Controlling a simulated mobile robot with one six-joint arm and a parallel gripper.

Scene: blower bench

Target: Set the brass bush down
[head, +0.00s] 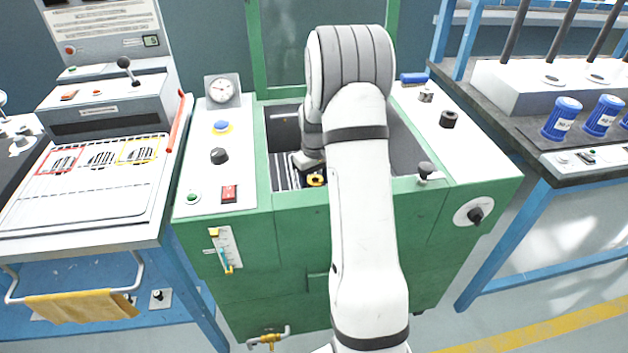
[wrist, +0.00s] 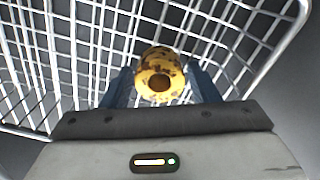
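The brass bush (wrist: 160,76) is a yellow ring with dark spots and a central hole, seen end-on in the wrist view. The blue fingers of my gripper (wrist: 160,88) stand on both sides of it and appear to touch it, so the gripper looks shut on it. In the head view the bush (head: 316,180) shows as a small yellow ring low inside the green machine's open tub. The wire basket (wrist: 85,45) lies beyond the bush and around it. I cannot tell whether the bush touches the basket's wires.
The green machine (head: 290,240) has walls on all sides of the tub, and my arm covers much of the opening. Its white side panels carry knobs, a gauge (head: 222,90) and a red switch (head: 229,193). Benches stand left and right; blue cups (head: 562,118) are on the right one.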

